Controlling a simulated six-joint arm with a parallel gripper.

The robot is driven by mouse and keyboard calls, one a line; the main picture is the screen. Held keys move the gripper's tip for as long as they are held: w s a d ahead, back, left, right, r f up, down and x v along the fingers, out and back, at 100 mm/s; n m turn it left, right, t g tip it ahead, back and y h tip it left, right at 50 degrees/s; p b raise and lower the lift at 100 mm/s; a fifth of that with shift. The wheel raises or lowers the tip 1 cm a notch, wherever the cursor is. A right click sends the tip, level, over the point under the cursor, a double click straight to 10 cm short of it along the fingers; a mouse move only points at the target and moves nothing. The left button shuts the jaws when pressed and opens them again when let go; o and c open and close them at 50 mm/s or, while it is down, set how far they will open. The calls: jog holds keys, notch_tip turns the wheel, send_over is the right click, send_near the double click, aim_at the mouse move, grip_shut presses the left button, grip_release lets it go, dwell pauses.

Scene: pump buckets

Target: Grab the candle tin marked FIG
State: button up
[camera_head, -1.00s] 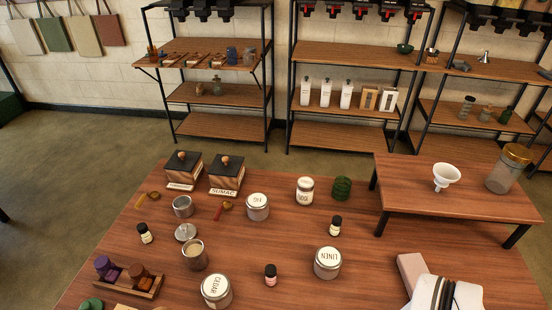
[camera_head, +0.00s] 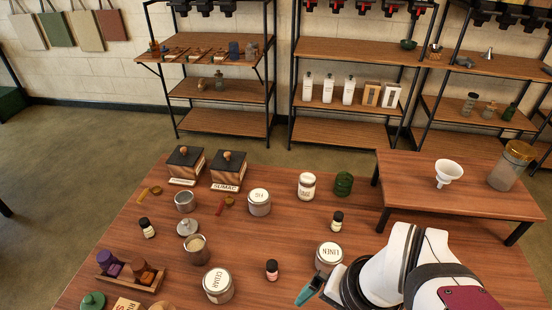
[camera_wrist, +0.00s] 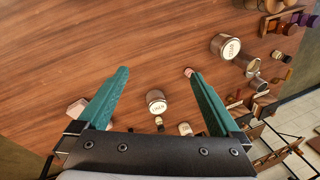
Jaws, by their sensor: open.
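The FIG candle tin (camera_head: 259,203) is a silver tin with a white labelled lid, upright on the table near the middle in the head view. I cannot surely pick it out in the wrist view; my right finger may cover it. My gripper (camera_wrist: 160,75) has two teal fingers spread wide with nothing held. In the head view my gripper (camera_head: 312,288) is at the lower right, in front of the LINEN tin and well apart from the FIG tin. The similar LINEN tin (camera_head: 329,256) and CEDAR tin (camera_head: 217,285) stand nearer; they also show in the wrist view.
A white-labelled jar (camera_head: 306,186) and a green object (camera_head: 343,184) stand right of the FIG tin. A red-handled tool (camera_head: 225,205), a dark bottle (camera_head: 337,222) and an open tin (camera_head: 197,249) are around it. A raised wooden stand (camera_head: 450,205) is at right.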

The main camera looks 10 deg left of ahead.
jog(key=w+a+f+n+t, duration=0.1)
jog(key=w+a, duration=0.3)
jog(key=w, duration=0.2)
jog(key=w+a+f+t+y, duration=0.1)
jog(key=w+a+t, duration=0.15)
jog(key=w, duration=0.45)
jog(key=w+a+f+n+t, duration=0.1)
jog(key=w+a+f, duration=0.1)
jog(key=w+a, duration=0.3)
jog(key=t+h, duration=0.1)
jog(key=t, duration=0.3)
send_near(259, 200)
jog(key=w+r, duration=0.1)
jog(key=a+f+t+h, duration=0.1)
jog(key=f, duration=0.1)
jog(key=w+a+f+n+t+h, duration=0.1)
jog(key=f, duration=0.1)
jog(key=a+f+t, duration=0.1)
jog(key=f, duration=0.1)
jog(key=shift+w+f+n+t+h, duration=0.15)
jog(key=shift+f+n+t+h, duration=0.15)
jog(key=shift+h, duration=0.1)
jog(key=shift+w+d+f, duration=0.1)
jog(key=shift+w+f, duration=0.1)
jog(key=shift+w, duration=0.1)
jog(key=x, duration=0.7)
jog(key=shift+d+r, duration=0.1)
jog(key=shift+d, duration=0.1)
jog(key=c, duration=1.3)
jog(key=shift+o, duration=0.2)
